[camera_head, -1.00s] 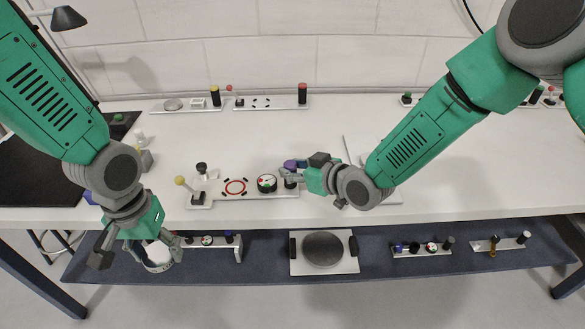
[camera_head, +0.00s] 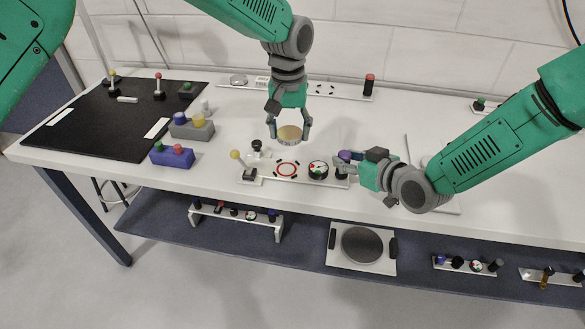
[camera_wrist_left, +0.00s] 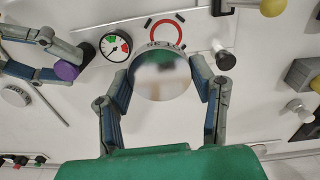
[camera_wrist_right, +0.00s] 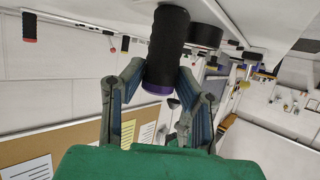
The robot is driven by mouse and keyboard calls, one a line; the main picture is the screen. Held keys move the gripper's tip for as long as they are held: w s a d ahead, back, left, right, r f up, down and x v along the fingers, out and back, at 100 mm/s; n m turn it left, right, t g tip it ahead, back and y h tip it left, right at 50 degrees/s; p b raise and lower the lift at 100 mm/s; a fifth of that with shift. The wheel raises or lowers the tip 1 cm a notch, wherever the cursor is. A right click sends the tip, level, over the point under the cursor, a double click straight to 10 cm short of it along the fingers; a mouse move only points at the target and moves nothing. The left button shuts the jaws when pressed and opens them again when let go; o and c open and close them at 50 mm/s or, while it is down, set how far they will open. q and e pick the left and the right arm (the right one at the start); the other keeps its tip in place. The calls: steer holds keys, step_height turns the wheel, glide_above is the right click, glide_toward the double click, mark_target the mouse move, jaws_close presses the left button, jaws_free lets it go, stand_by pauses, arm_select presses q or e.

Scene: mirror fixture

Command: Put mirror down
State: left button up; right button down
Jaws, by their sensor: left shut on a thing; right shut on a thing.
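The round mirror (camera_head: 290,138) is held between the fingers of my left gripper (camera_head: 290,128), above the table's front part. In the left wrist view the mirror's shiny round face (camera_wrist_left: 162,76) and lettered rim show between the fingers. Behind it is the white fixture plate (camera_head: 302,175) with a red ring (camera_head: 286,169) and a gauge (camera_head: 318,169). The mirror is apart from the ring. My right gripper (camera_head: 343,165) is shut on a dark knob with a purple end (camera_head: 345,155) at the plate's right end; the right wrist view shows it as a black cylinder (camera_wrist_right: 167,45).
A yellow-topped lever (camera_head: 236,155) and a black knob (camera_head: 257,145) stand at the plate's left. Blue (camera_head: 172,155) and grey (camera_head: 191,127) button boxes and a black mat (camera_head: 100,115) lie further left. A back strip (camera_head: 335,90) has a red-topped post (camera_head: 369,87).

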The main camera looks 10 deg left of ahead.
arm_select(q)
glide_above(293, 169)
step_height(293, 169, down, 6)
steer(key=shift+r, duration=0.25)
steer(key=shift+d+f, duration=0.25)
steer(key=shift+f, duration=0.3)
step_height(293, 169, down, 3)
steer(key=shift+a+f, duration=0.1)
steer(key=shift+a, duration=0.05)
steer(key=shift+c, duration=0.7)
steer(key=shift+a, duration=0.25)
steer(key=o, duration=1.2)
steer(key=shift+f, duration=0.1)
steer(key=shift+d, duration=0.1)
steer(key=shift+d, duration=0.1)
steer(key=shift+r, duration=0.45)
step_height(293, 169, up, 11)
steer(key=shift+r, duration=0.2)
